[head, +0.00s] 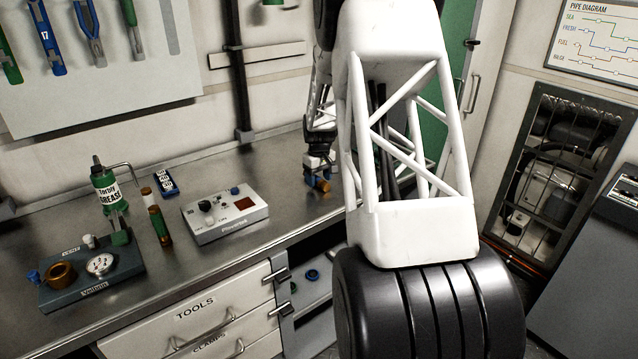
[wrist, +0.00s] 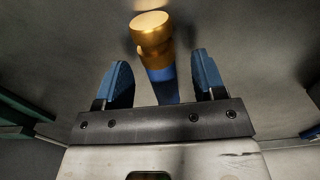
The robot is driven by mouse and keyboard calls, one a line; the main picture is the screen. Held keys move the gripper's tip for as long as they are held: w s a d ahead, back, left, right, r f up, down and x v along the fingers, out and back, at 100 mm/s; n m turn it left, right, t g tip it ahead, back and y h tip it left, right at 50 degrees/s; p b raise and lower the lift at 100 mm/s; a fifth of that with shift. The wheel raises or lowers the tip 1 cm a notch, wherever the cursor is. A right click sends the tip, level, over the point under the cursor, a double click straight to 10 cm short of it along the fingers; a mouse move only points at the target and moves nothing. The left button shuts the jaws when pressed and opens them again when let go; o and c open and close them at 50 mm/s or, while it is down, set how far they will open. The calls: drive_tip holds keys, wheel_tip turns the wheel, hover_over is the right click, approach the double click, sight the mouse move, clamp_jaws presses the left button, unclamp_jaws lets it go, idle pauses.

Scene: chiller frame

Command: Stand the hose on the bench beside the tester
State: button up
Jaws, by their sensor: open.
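A short blue piece with a brass end (wrist: 152,35), apparently the hose, shows in the wrist view. Its blue part lies between the fingers of my gripper (wrist: 160,72), which is open with a visible gap on each side. In the head view my gripper (head: 319,168) is low over the back right of the bench, with brass and blue showing just below it. A blue-grey unit (head: 120,262) with a round gauge and a brass port stands at the bench's front left. A pale box (head: 228,220) with knobs stands mid-bench. I cannot tell which is the tester.
Bare bench (head: 275,193) shows right of the pale box. The open shelf below holds small round parts. My arm hides the bench's right end.

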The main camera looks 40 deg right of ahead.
drive_tip(key=shift+f, duration=0.5)
clamp_jaws()
idle(0.4)
drive_tip(key=shift+r, duration=0.1)
drive_tip(key=shift+r, duration=0.75)
wheel_tip(320, 180, up, 2)
drive_tip(key=shift+r, duration=0.1)
drive_tip(key=s+a, duration=0.2)
drive_tip(key=s, duration=0.2)
drive_tip(key=s+a, duration=0.3)
drive_tip(key=s, duration=0.2)
drive_tip(key=s+a+r, duration=0.1)
drive_tip(key=s+a, duration=0.1)
drive_tip(key=s, duration=0.3)
drive_tip(key=shift+a, duration=0.35)
